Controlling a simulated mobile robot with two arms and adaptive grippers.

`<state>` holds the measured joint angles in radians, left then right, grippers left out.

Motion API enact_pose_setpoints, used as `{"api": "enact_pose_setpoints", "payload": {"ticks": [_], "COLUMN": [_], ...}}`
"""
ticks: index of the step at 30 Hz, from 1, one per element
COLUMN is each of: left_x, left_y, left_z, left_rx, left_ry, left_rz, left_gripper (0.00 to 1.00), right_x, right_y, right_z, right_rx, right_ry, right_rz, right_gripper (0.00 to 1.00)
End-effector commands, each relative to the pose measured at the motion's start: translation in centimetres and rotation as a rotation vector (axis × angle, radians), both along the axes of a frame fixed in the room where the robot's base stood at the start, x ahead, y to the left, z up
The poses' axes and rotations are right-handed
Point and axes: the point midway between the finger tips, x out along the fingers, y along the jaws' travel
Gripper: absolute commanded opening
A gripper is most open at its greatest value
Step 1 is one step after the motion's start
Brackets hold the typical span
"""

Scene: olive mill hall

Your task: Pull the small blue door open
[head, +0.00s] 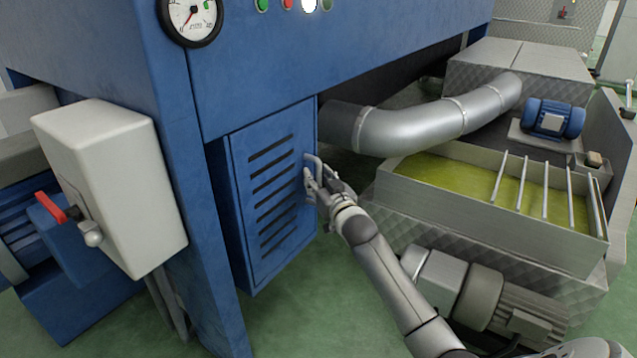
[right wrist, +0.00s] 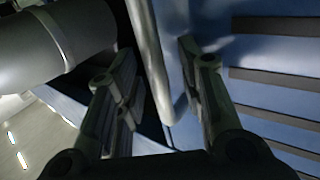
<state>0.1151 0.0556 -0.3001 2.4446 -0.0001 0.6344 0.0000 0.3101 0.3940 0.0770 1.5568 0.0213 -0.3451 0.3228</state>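The small blue door (head: 272,200) has dark horizontal louvre slots and sits low under the blue machine body. I see no clear gap at its edges. Its metal bar handle (head: 316,163) is near the door's right edge. My right gripper (head: 313,181) is at the handle. In the right wrist view, the handle (right wrist: 149,60) runs between the two fingers of my right gripper (right wrist: 156,62), which stand apart on either side of it. The louvred door face (right wrist: 275,60) fills the right of that view. My left gripper is not in view.
A thick grey pipe (head: 430,125) runs out just right of the door. A trough of green-yellow liquid (head: 455,180) and a motor (head: 490,300) stand to the right. A pale switch box (head: 115,180) with a red lever is at left. Green floor (head: 300,310) lies clear below the door.

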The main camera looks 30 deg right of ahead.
Motion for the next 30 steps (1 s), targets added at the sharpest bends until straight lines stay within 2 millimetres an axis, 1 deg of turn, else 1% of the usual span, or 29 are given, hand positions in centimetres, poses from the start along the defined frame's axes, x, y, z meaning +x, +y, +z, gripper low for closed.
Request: {"api": "enact_pose_setpoints", "payload": {"ticks": [8, 9, 17, 30], "left_x": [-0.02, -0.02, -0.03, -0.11], "left_y": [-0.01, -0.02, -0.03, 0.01], "left_z": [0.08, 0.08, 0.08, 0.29], "left_rx": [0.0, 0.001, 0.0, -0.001], "left_ry": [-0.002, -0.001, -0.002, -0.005], "left_rz": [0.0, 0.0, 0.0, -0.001], "left_gripper": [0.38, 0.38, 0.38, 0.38], "right_x": [0.16, 0.15, 0.13, 0.12], "right_y": [-0.05, -0.05, -0.05, -0.18], "right_z": [0.04, 0.04, 0.03, 0.08], "right_rx": [0.0, 0.0, 0.0, 0.001], "right_ry": [0.0, 0.0, 0.0, 0.0], "right_rz": [0.0, 0.0, 0.0, -0.007], "right_gripper": [0.35, 0.34, 0.01, 0.0]}}
